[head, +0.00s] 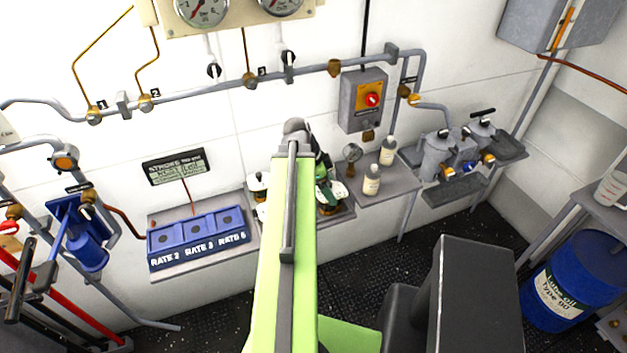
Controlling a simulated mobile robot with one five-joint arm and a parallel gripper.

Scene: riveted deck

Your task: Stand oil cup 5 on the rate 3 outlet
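The blue outlet block (198,238) sits on a grey shelf on the left, with sockets labelled RATE 2, RATE 3 and RATE 5. The rate 3 outlet (196,224) is the middle socket and looks empty. Small cups with white and brass parts stand on the shelf right of the block; one cup (258,184) shows left of my green arm and another (329,208) right of it. Their numbers cannot be read, so I cannot tell which is oil cup 5. My gripper (323,180) is mostly hidden behind my arm, by the right cup; its fingers are unclear.
A display panel (175,167) hangs above the block. Two pale bottles (371,180) stand on the shelf at right, below a grey switch box (363,99). Pipes and valves run along the wall. A blue oil drum (565,285) stands at far right. Dark deck is free below the shelves.

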